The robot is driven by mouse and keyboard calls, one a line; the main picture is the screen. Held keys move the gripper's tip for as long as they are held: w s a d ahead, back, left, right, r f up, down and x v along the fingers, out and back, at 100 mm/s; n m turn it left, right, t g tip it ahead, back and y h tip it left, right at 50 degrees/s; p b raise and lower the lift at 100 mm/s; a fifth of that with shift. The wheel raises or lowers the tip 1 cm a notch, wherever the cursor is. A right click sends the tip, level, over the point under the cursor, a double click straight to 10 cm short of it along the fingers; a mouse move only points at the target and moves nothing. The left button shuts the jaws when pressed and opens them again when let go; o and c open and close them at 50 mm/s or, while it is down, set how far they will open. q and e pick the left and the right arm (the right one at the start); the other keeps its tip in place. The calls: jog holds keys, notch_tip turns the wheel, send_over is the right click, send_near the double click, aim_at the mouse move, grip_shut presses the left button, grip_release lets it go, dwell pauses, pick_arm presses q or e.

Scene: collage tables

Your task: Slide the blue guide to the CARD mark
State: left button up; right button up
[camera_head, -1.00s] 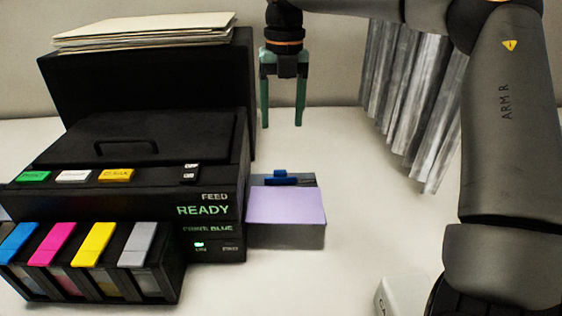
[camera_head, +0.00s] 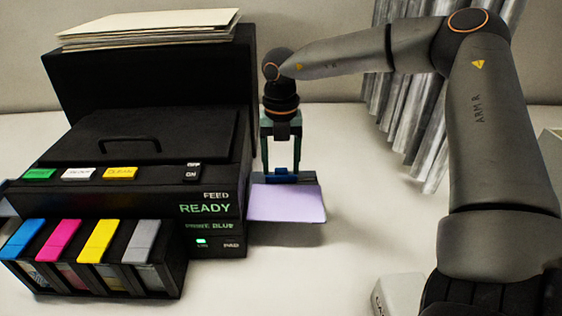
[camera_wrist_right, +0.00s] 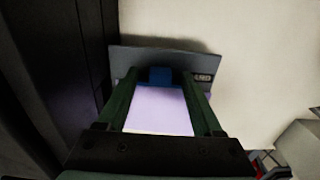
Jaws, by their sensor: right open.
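The blue guide (camera_head: 281,175) sits at the back of the side tray (camera_head: 312,180), which sticks out from the right side of the black printer. My right gripper (camera_head: 281,171) points down over the guide, open. In the right wrist view its green fingers (camera_wrist_right: 160,88) stand on either side of the blue guide (camera_wrist_right: 160,75), with a gap to each side. A small pale label (camera_wrist_right: 202,77) shows on the grey tray plate right of the guide; its lettering is too small to read surely. My left gripper is not in view.
A lilac sheet (camera_head: 287,204) lies on the tray in front of the guide. The black printer (camera_head: 150,140) stands close on the left, with coloured cartridges in front. Grey hanging strips (camera_head: 410,100) are at the back right.

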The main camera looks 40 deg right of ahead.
jog(key=shift+f, duration=0.2)
grip_shut()
dwell(0.5)
dwell(0.9)
